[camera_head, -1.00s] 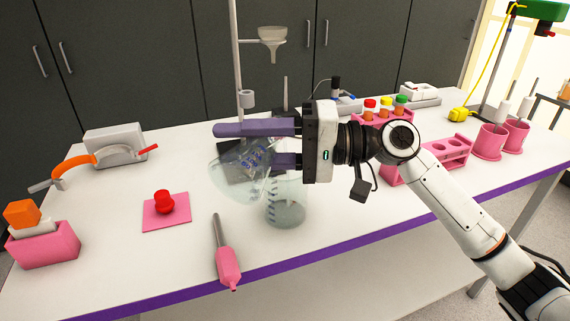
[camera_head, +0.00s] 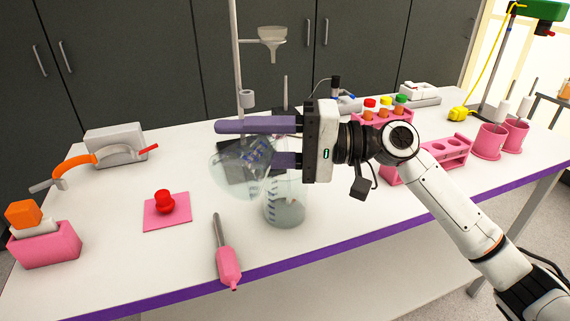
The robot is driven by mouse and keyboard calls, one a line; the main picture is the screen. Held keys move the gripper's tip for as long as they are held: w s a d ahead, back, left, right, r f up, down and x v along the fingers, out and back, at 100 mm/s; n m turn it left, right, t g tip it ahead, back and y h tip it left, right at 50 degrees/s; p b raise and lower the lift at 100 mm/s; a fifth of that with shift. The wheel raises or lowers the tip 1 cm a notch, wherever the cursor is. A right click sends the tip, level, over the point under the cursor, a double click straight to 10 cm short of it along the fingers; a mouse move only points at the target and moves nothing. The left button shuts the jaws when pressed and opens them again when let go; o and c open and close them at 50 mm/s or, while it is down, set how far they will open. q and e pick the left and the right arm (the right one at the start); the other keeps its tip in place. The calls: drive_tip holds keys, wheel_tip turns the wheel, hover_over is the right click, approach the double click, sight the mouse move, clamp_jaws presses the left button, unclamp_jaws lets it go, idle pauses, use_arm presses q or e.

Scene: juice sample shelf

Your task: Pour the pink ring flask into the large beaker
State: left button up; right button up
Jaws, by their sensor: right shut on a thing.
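My right gripper (camera_head: 258,142) has its purple fingers shut on a clear glass flask (camera_head: 226,172) with blue markings. The flask is held tilted above the table, its body toward the left. I cannot make out a pink ring on it. A clear glass vessel (camera_head: 286,211) with blue graduations, likely the large beaker, stands upright on the table just below and right of the flask. It has some clear liquid low inside. The two glass outlines overlap in the picture, so I cannot tell whether they touch. My left gripper is not in view.
A dark plate (camera_head: 236,172) of a stand lies behind the flask. A pink-handled tool (camera_head: 228,262) lies in front. A red stopper (camera_head: 164,202) sits on a pink pad (camera_head: 150,218) at left. Pink racks (camera_head: 446,153) and cups (camera_head: 489,142) stand at right.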

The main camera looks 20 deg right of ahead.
use_arm(q)
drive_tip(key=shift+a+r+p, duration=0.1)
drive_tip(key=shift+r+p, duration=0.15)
drive_tip(key=shift+p, duration=0.1)
use_arm(e)
drive_tip(key=shift+r+m+y, duration=0.3)
drive_tip(key=shift+r+m, duration=0.1)
drive_tip(key=shift+m, duration=0.1)
idle(1.2)
